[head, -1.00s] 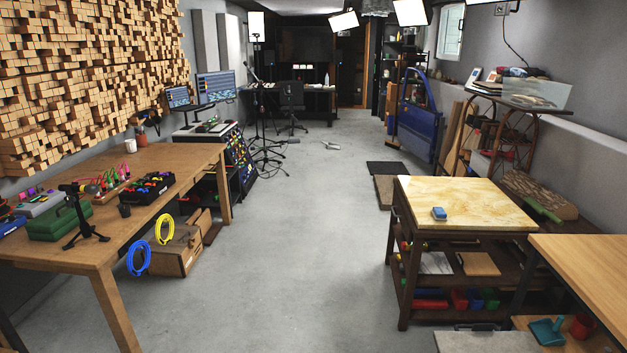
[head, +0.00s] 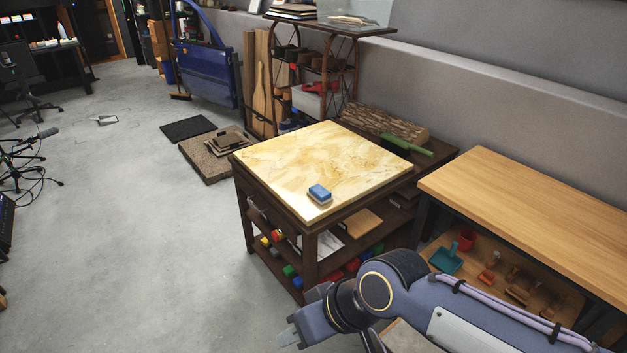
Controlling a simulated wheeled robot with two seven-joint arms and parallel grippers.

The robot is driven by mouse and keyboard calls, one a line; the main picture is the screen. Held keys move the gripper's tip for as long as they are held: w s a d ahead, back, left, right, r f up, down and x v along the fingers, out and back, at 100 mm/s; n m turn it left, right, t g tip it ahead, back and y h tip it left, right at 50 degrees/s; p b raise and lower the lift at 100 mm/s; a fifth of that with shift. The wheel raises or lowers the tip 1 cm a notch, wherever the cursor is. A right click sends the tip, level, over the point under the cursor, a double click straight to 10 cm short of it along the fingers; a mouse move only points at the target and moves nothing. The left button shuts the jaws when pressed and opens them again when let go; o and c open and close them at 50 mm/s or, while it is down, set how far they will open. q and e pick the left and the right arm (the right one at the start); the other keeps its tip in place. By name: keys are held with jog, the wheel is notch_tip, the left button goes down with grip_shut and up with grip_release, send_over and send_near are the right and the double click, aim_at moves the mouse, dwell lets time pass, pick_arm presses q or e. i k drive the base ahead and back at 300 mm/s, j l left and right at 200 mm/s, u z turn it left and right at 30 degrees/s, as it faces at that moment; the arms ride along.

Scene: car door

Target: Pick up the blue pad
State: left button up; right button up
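The blue pad (head: 319,192) is a small block with a blue top and a pale lower part. It lies near the front corner of a yellowish marbled tabletop (head: 300,160) on a dark wooden shelf cart. My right gripper (head: 288,340) shows at the bottom of the head view, below and left of the pad, in front of the cart and well apart from the pad. Its fingers are small and partly turned away, so their opening is unclear. My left gripper is out of view.
A wooden workbench (head: 540,205) stands right of the cart, with a teal dustpan (head: 446,258) and a red cup (head: 466,240) on its lower shelf.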

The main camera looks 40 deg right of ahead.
aim_at(319, 193)
jog(key=i+z, duration=0.45)
jog(key=i+j+z, duration=0.15)
jog(key=i+z, duration=0.3)
jog(key=i, duration=0.15)
jog(key=i+l+z, duration=0.15)
jog(key=z, duration=0.25)
jog(key=i+z, duration=0.2)
jog(key=z, duration=0.25)
jog(key=i+z, duration=0.2)
jog(key=z, duration=0.2)
jog(key=i+z, duration=0.2)
jog(key=z, duration=0.2)
jog(key=i+j+z, duration=0.15)
jog(key=z, duration=0.25)
